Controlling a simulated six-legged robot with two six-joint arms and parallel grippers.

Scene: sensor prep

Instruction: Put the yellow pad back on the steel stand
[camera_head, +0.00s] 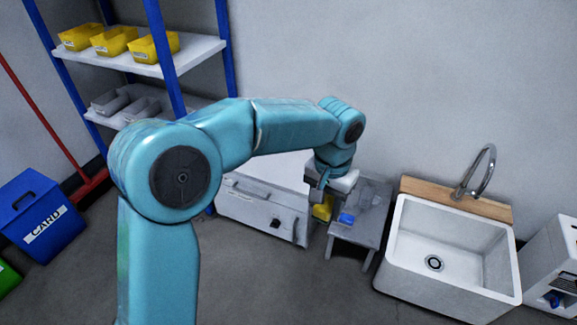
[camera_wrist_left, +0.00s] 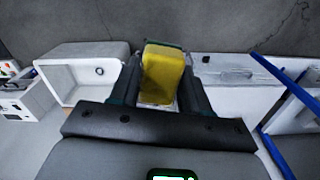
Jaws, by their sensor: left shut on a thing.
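The yellow pad (camera_head: 322,208) shows below my left gripper (camera_head: 326,193) in the head view, beside the left edge of the steel stand (camera_head: 370,197). In the left wrist view the yellow pad (camera_wrist_left: 162,75) is between the two dark fingers of my left gripper (camera_wrist_left: 160,88), which is shut on it. The wrist and gripper hide part of the pad and part of the stand top in the head view. My right gripper is in neither view.
A small blue block (camera_head: 347,218) lies on the stand. A white sink (camera_head: 440,282) with a tap is to its right and a white cabinet (camera_head: 262,212) to its left. A blue-posted shelf (camera_head: 190,50) holds yellow bins (camera_head: 114,41). A blue bin (camera_head: 43,212) stands far left.

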